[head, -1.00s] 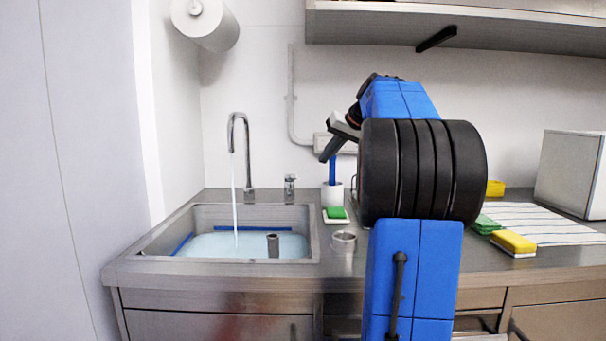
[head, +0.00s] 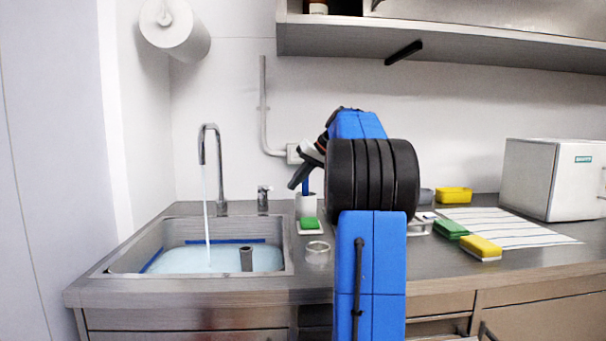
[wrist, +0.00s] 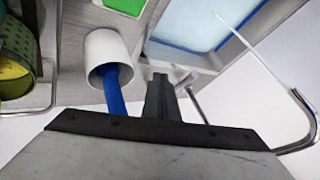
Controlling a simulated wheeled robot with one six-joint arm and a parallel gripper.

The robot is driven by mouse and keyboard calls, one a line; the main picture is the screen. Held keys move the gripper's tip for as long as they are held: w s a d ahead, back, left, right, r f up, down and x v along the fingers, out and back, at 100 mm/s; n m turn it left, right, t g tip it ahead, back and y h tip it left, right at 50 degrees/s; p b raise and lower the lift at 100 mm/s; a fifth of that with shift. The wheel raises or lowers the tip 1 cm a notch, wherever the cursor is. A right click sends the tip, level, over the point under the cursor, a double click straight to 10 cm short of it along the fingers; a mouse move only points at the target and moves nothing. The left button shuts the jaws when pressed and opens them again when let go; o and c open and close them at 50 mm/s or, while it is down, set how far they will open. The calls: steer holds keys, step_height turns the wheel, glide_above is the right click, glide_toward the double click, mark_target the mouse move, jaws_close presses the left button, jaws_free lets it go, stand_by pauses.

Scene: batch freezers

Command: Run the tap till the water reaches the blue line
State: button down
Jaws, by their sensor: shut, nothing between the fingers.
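The sink (head: 283,262) holds pale blue water (head: 195,260). The blue line (head: 225,241) shows along the back and left walls, with the water surface just below it. The tap (head: 210,150) runs a thin stream (head: 206,200) into the water. A small metal tap control (head: 263,198) stands right of the spout. My gripper (head: 299,178) is shut and empty, above and right of that control, near the white cup. In the wrist view my shut fingers (wrist: 161,98) point past the white cup (wrist: 104,50); the stream (wrist: 235,32) and blue line (wrist: 190,46) show beyond.
A white cup (head: 306,206) with a blue-handled tool, a green sponge (head: 310,223) and a metal ring (head: 317,252) sit right of the sink. More sponges (head: 481,248) and a striped cloth (head: 510,226) lie further right. A dark upright tube (head: 246,259) stands in the sink.

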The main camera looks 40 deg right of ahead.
mark_target(266, 188)
steer(key=w+a, duration=0.1)
steer(key=a, duration=0.1)
steer(key=w+a, duration=0.1)
steer(key=a, duration=0.1)
steer(key=shift+w+f, duration=0.15)
steer(key=shift+w, duration=0.2)
steer(key=shift+m+h, duration=0.5)
steer(key=shift+m, duration=0.3)
steer(key=shift+w+a, duration=0.25)
steer(key=shift+a, duration=0.4)
steer(key=shift+w+a, duration=0.2)
steer(key=shift+a, duration=0.45)
steer(key=shift+w+a, duration=0.25)
steer(key=shift+a, duration=0.4)
steer(key=shift+f, duration=0.1)
